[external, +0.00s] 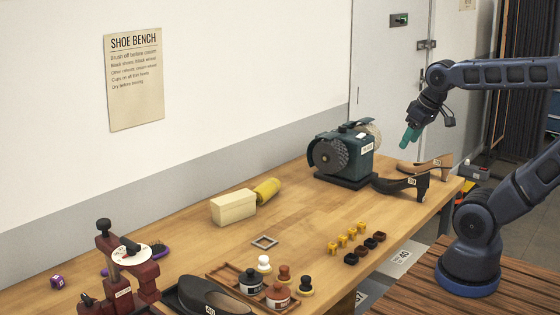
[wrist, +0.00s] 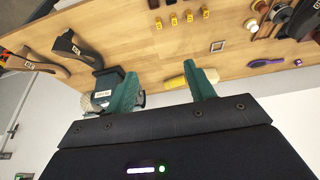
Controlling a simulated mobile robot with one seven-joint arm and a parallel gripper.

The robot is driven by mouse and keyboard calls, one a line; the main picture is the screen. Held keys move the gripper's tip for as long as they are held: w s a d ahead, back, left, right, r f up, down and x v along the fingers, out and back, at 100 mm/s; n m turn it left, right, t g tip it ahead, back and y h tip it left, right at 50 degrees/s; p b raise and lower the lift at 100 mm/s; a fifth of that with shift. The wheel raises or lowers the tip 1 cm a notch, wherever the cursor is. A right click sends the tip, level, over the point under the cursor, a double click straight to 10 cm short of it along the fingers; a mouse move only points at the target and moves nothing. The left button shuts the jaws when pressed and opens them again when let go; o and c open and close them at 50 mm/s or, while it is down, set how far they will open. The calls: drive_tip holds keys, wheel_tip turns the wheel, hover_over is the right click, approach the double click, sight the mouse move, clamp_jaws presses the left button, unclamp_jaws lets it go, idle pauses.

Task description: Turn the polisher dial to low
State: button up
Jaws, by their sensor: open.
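The polisher (external: 345,158) is a dark teal machine with round brush wheels at its sides, standing at the far end of the bench against the wall. It has a pale label on its front and a small white patch on top; I cannot make out the dial's setting. The polisher also shows in the wrist view (wrist: 108,80), partly behind a finger. My gripper (external: 409,138) has green fingers and hangs in the air right of the polisher, apart from it. In the wrist view my gripper (wrist: 162,72) is open, with nothing between its fingers.
A cream block (external: 233,207) and yellow roll lie mid-bench. Yellow and dark pieces, polish jars and a black shoe (external: 205,297) are nearer. A red device (external: 130,262) with a white disc stands left. Wood before the polisher is clear.

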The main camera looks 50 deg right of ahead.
drive_tip(key=w+d+r+m+g+h, duration=0.1)
drive_tip(key=w+d+r, duration=0.15)
drive_tip(key=w, duration=0.45)
drive_tip(key=w+d+r+m, duration=0.1)
drive_tip(key=w+r+m, duration=0.15)
drive_tip(key=w, duration=0.35)
drive_tip(key=m+g+y, duration=0.1)
drive_tip(key=m+g, duration=0.2)
drive_tip(key=m, duration=0.3)
hover_over(342, 129)
drive_tip(key=d, duration=0.2)
wheel_tip(342, 129, down, 9)
drive_tip(key=f, duration=1)
drive_tip(key=shift+w+a+f, duration=0.1)
drive_tip(key=shift+w+f, duration=0.05)
drive_tip(key=shift+w, duration=0.25)
drive_tip(key=shift+c, duration=0.3)
drive_tip(key=c, duration=0.9)
